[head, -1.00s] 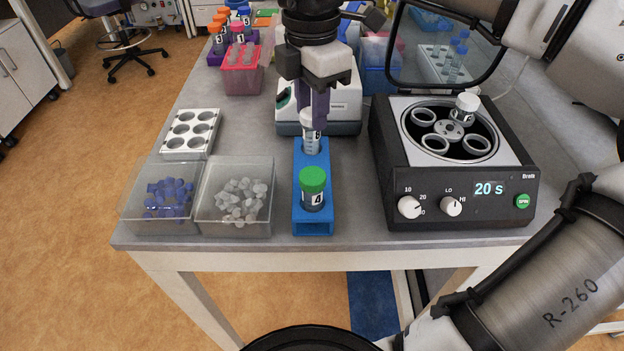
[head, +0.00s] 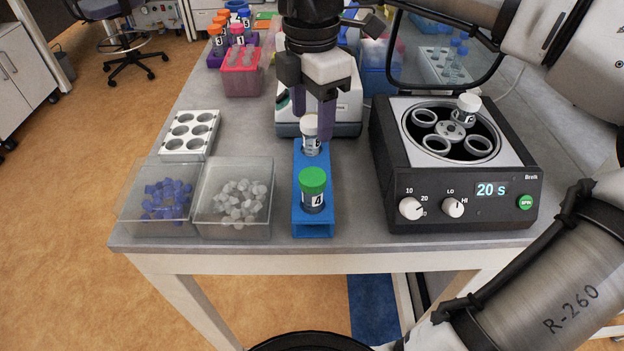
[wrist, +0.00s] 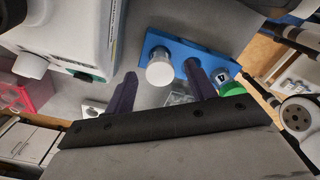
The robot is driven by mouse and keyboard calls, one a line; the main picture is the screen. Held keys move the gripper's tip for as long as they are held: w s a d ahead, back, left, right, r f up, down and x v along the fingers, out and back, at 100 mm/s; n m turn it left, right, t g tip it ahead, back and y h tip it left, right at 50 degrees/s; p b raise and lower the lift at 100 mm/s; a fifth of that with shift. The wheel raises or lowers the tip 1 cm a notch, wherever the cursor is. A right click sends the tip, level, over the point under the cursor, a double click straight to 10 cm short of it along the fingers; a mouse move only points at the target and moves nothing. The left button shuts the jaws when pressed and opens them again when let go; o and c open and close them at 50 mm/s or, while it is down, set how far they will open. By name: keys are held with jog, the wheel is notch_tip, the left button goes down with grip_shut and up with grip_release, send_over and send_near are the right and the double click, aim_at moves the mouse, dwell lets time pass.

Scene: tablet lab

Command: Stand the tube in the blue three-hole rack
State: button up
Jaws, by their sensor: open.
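The blue three-hole rack (head: 312,229) stands on the table between the clear bins and the centrifuge. A white-capped tube (head: 311,134) stands upright in its far hole. A green-capped tube (head: 313,190) marked 4 stands toward the rack's near end. My gripper (head: 313,128) is directly above and around the white-capped tube's top, jaws apart. In the wrist view, the fingers (wrist: 160,88) are spread, with the white cap (wrist: 160,70) between them, apart from both. The rack (wrist: 185,50) and green cap (wrist: 232,89) also show there.
The centrifuge (head: 455,185) with its lid up stands close on the right, a white-capped tube (head: 467,106) in it. Clear bins of blue (head: 157,229) and white caps (head: 234,227) stand left. A white six-hole rack (head: 189,130) stands behind them. A white machine (head: 345,115) stands behind the rack.

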jog(key=shift+r, duration=0.1)
notch_tip(320, 180, up, 14)
jog(key=p, duration=0.1)
jog(key=shift+f, duration=0.2)
